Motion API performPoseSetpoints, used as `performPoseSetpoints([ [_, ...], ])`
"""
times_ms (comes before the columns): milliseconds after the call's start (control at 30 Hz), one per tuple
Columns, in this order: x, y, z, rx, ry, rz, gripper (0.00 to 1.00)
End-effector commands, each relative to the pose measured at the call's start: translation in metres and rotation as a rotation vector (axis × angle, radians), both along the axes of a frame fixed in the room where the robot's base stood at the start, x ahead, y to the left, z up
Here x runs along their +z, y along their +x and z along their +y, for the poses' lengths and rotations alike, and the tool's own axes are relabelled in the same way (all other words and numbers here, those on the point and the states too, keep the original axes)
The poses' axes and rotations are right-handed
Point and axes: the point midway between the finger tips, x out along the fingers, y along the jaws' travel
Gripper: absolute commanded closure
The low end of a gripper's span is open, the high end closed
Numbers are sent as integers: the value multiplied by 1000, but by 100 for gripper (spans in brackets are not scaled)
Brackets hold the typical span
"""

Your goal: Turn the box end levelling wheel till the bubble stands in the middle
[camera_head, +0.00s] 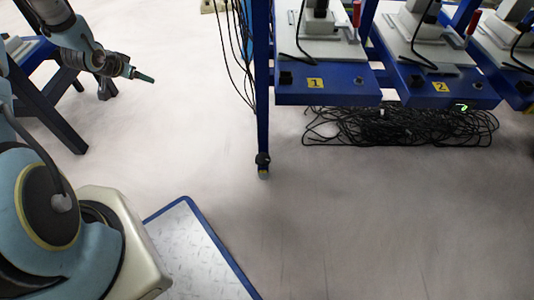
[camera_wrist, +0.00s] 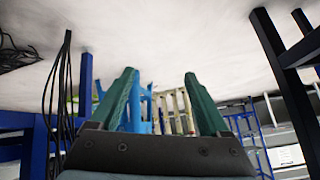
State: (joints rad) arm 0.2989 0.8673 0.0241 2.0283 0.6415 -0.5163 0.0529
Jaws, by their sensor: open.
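My gripper (camera_head: 144,77) is at the upper left in the head view, held out over the floor. In the wrist view its two green fingers (camera_wrist: 162,98) are spread apart with nothing between them. I cannot make out a levelling wheel or a bubble in either view. My gripper is apart from the blue bench (camera_head: 330,98), which stands to its right in the head view.
The bench carries grey machines (camera_head: 318,45) and yellow labels 1 and 2. Black cables (camera_head: 395,128) lie beneath. A blue leg (camera_head: 263,120) reaches the floor. A dark trestle (camera_head: 50,112) stands at the left. The middle floor is clear.

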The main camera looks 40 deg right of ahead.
Motion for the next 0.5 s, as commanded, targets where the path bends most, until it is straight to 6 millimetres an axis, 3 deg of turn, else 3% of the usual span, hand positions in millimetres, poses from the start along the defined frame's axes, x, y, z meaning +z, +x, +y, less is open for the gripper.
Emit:
performPoseSetpoints([
  [33,-26,-2,-21,-73,-28,-13,20],
  [167,-74,-17,-71,-261,-127,-57,20],
  [267,-111,-40,-105,-402,-217,-75,20],
  [367,-147,-75,-133,-536,-320,-78,20],
  [500,-193,-139,-159,-713,-482,-59,20],
])
